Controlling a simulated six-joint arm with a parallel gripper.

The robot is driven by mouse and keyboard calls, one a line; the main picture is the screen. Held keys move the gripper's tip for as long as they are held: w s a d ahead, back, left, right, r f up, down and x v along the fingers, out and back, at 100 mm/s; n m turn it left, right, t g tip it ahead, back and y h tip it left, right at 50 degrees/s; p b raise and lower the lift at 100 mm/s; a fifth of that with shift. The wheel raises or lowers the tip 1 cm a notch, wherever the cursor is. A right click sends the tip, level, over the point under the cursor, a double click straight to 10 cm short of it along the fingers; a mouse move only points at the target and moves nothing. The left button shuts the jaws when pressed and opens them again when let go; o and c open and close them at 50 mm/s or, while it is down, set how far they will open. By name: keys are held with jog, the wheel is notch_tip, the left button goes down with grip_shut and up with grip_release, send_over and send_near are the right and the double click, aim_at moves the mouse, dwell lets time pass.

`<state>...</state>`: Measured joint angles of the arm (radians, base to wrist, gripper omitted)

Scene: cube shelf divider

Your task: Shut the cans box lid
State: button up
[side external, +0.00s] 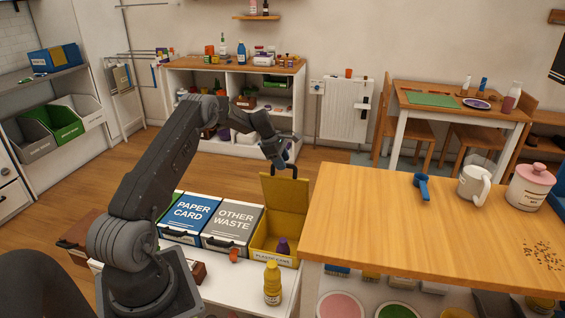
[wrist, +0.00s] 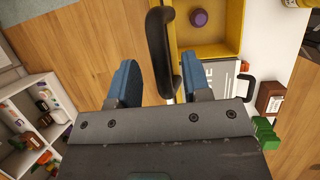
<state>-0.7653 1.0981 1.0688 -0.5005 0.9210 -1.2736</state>
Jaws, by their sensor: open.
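The yellow cans box (side external: 262,238) stands at the right end of a row of bins, its front label partly readable. Its yellow lid (side external: 285,205) is open and stands nearly upright at the back. My gripper (side external: 279,162) is at the lid's top edge, by its black handle. In the wrist view, my open gripper (wrist: 158,63) has the black handle (wrist: 160,45) between its blue fingers, with gaps visible on both sides. The box (wrist: 233,35) lies beyond, with a purple object (wrist: 198,17) inside; it also shows in the side view (side external: 283,246).
The closed paper card bin (side external: 188,214) and other waste bin (side external: 232,222) stand left of the box. A yellow bottle (side external: 272,284) stands in front of it.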

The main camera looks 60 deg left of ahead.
jog(key=shift+w+d+f, duration=0.1)
jog(key=shift+f, duration=0.2)
jog(key=shift+c, duration=0.4)
grip_shut()
